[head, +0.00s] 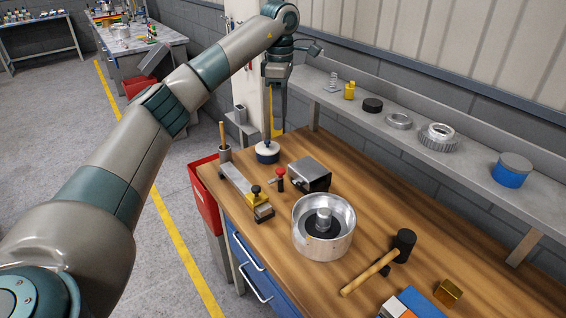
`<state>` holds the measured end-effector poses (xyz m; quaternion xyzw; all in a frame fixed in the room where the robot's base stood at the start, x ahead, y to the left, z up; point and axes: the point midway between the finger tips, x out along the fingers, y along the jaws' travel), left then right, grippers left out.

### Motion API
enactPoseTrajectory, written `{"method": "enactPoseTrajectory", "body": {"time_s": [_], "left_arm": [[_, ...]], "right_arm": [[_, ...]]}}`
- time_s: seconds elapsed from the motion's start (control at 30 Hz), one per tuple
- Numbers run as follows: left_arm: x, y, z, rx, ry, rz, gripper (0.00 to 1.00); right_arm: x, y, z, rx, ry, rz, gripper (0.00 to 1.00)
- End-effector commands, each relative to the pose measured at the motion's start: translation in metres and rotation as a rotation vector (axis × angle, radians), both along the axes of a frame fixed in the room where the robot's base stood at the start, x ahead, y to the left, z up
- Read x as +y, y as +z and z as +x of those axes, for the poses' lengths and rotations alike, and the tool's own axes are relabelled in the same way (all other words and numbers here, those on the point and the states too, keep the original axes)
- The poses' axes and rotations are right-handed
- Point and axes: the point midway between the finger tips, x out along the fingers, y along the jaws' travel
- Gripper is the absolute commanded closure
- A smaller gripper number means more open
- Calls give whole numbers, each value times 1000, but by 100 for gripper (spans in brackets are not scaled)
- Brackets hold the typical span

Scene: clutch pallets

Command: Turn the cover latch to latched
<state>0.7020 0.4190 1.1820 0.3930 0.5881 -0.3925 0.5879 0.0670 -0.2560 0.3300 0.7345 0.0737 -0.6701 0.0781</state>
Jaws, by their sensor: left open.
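A red-knobbed lever (280,178), which may be the cover latch, stands at the left side of a small dark grey metal box (311,174) on the wooden bench. Its exact setting is too small to tell. My left gripper (275,128) points down with its fingers apart, behind and slightly left of the box. It appears above or behind a round white-topped, dark-blue-sided object (267,152); whether it touches this is unclear. My right gripper is not in view.
A grey shelf (465,155) with several parts runs along the wall. Bare wood lies right of the box.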

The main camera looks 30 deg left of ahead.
Motion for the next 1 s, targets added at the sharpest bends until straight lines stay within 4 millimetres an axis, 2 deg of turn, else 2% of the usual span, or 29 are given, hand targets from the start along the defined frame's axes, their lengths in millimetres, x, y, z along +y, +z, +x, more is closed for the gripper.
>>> {"method": "enactPoseTrajectory", "body": {"time_s": [0.33,0.53,0.77,1.0], "left_arm": [[0,-4,0,1,0,0,57],[-1,-17,0,2,-1,-2,57],[0,-45,-1,5,0,-1,57],[0,-87,-1,4,0,0,57]], "right_arm": [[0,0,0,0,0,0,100],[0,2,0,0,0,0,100],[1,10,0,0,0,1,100],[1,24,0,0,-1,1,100]]}}
